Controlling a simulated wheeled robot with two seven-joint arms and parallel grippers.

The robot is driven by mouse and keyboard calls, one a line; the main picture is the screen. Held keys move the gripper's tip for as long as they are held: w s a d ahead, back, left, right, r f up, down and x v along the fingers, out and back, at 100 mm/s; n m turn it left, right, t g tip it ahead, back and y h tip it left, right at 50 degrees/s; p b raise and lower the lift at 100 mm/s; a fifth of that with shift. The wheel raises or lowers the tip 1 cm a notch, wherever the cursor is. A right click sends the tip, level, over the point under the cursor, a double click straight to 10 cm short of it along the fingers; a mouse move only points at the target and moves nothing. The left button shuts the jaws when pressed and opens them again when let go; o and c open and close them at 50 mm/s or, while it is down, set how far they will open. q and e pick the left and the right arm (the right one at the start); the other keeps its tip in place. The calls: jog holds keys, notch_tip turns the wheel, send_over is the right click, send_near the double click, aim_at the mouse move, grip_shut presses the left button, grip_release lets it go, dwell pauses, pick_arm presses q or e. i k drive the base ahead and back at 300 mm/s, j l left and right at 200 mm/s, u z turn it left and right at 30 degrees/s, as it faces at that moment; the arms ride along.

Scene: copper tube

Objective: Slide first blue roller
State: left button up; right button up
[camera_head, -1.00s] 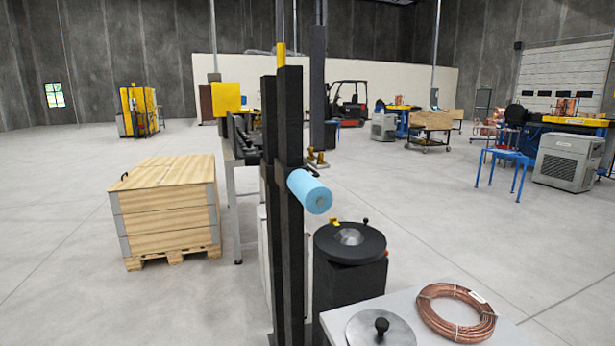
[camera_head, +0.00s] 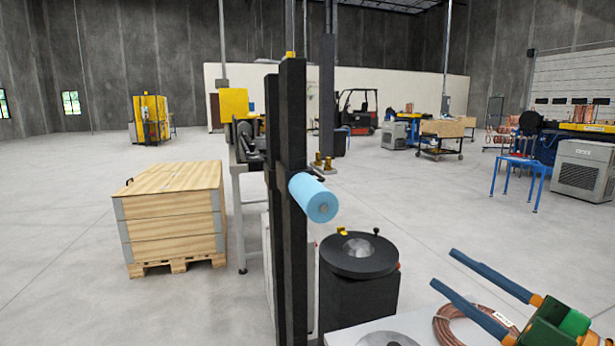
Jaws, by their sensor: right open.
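A light blue roller (camera_head: 313,198) sticks out sideways from a black upright post (camera_head: 292,240) near the middle of the head view. My right gripper (camera_head: 440,269) has come in at the lower right, with two blue fingers spread apart and nothing between them. It is to the right of and lower in the picture than the roller, well apart from it. My left gripper does not show.
A black drum (camera_head: 359,280) stands just right of the post. A copper coil (camera_head: 455,330) lies on a pale table at the bottom, partly behind my right gripper. A wooden crate (camera_head: 172,215) stands at the left. Open floor lies around.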

aim_at(320, 205)
jog(key=i+j, duration=0.25)
jog(key=i, duration=0.2)
jog(key=i+j, duration=0.25)
jog(key=i, duration=0.2)
jog(key=i+j, duration=0.25)
jog(key=i, duration=0.25)
